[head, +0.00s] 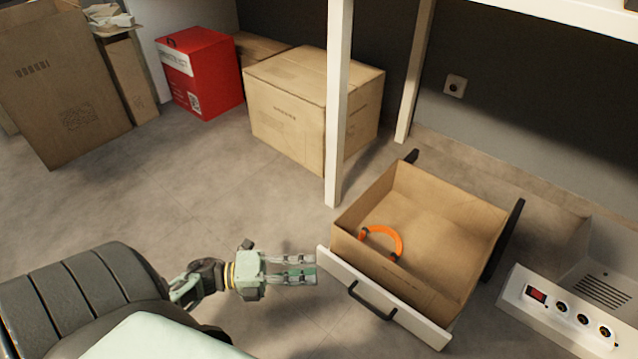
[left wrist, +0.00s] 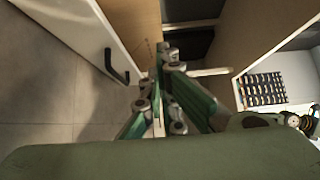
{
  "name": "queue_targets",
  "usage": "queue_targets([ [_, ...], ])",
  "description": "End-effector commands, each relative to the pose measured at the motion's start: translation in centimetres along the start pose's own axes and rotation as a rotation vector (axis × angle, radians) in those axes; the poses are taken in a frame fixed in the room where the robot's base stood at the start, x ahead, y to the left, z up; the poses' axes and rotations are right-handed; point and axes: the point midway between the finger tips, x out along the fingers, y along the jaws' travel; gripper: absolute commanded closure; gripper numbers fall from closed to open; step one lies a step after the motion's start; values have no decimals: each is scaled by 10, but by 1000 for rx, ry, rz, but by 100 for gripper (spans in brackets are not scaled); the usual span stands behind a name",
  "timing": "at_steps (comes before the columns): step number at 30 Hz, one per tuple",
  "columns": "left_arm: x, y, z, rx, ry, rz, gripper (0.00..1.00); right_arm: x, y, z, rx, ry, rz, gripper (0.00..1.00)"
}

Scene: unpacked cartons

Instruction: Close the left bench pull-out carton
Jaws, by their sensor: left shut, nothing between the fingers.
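The pull-out carton (head: 445,215) is open under the bench in the head view. It is a brown box with a white front panel (head: 385,300) and a black handle (head: 370,299). An orange ring-like object (head: 383,237) lies inside it. My left gripper (head: 314,270) is shut and empty, close to the left end of the white panel; I cannot tell if it touches. In the left wrist view the white panel (left wrist: 85,35) and handle (left wrist: 115,68) show left of the fingers (left wrist: 160,95). My right gripper is not in view.
A white bench leg (head: 337,120) stands behind the carton's left side. A large closed carton (head: 290,110), a red box (head: 200,75) and a tall carton (head: 60,85) stand further left. A white unit with knobs (head: 560,305) is at right.

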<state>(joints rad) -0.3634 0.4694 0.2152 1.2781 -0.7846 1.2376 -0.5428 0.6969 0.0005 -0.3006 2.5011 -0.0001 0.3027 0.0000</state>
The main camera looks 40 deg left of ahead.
Motion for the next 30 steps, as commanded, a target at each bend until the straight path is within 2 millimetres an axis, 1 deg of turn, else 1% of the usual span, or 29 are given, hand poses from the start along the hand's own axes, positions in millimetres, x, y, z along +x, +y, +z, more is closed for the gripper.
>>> queue_targets([
  [1,11,3,-1,1,1,-5,100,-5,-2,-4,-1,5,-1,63],
  [9,70,4,0,1,1,-6,100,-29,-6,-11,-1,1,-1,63],
  [11,82,4,0,1,-1,-6,100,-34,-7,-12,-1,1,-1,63],
  [12,86,5,6,3,-2,-4,100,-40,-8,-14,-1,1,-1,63],
  [15,95,4,16,2,-2,-3,100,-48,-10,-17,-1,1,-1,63],
  [21,106,2,27,-1,-2,-2,100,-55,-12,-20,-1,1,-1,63],
  [30,107,0,29,-3,-2,-1,100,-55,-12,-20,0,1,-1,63],
])
